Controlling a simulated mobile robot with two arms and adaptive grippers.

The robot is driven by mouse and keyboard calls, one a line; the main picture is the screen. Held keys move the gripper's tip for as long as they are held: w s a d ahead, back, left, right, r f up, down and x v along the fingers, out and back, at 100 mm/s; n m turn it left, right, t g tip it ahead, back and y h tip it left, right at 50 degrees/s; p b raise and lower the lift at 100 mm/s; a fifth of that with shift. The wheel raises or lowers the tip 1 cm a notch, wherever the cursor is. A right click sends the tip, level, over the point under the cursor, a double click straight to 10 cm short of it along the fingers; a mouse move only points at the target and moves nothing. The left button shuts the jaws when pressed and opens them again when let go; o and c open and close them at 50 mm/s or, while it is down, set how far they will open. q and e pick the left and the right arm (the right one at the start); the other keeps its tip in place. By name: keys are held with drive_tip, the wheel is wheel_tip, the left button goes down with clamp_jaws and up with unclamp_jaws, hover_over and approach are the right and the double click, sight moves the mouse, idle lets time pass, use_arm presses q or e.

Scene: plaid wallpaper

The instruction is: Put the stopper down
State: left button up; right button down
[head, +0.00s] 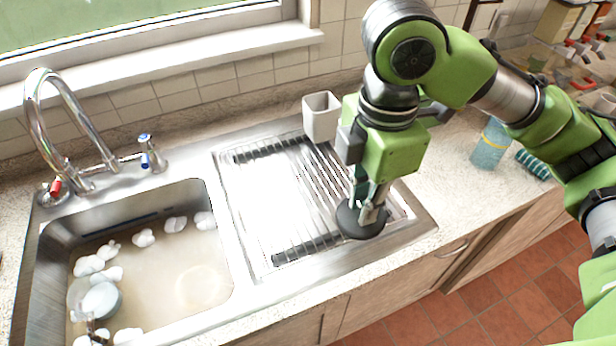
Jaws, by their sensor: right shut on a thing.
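The stopper (348,223) is a dark round disc at the lower right of the ribbed metal drainboard (290,195). My right gripper (368,208) points down and is shut on the stopper's upper part, which its fingers partly hide. The disc appears at or just above the drainboard; I cannot tell whether it touches. My left gripper is not in view.
The sink (212,290) at left holds cloudy water, white foam clumps and a pale dish (101,300). A chrome faucet (75,100) stands behind it. A white square cup (321,117) stands behind the drainboard. A bluish glass (490,146) and green-striped roll (533,165) are at right.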

drive_tip(key=shift+w+r, duration=0.1)
drive_tip(key=shift+n, duration=0.3)
drive_tip(key=w+d+f, duration=0.1)
drive_tip(key=w+f, duration=0.1)
drive_tip(key=w, duration=0.1)
drive_tip(key=w+d+f+p, duration=0.1)
drive_tip(key=w+d+f, duration=0.1)
drive_tip(key=w+f, duration=0.1)
drive_tip(key=w+d+f+p, duration=0.1)
drive_tip(key=w+d+f, duration=0.1)
drive_tip(key=w, duration=0.3)
drive_tip(key=shift+w+f, duration=0.15)
drive_tip(key=shift+f, duration=0.4)
drive_tip(key=shift+w+d+f, duration=0.1)
drive_tip(key=shift+w+f, duration=0.3)
drive_tip(key=shift+f, duration=0.1)
drive_tip(key=f, duration=0.1)
drive_tip(key=f+p, duration=0.1)
drive_tip(key=f, duration=0.1)
drive_tip(key=shift+w+d, duration=0.2)
drive_tip(key=shift+w, duration=0.05)
drive_tip(key=shift+f, duration=0.45)
drive_tip(key=c, duration=2)
unclamp_jaws()
drive_tip(key=shift+f, duration=0.1)
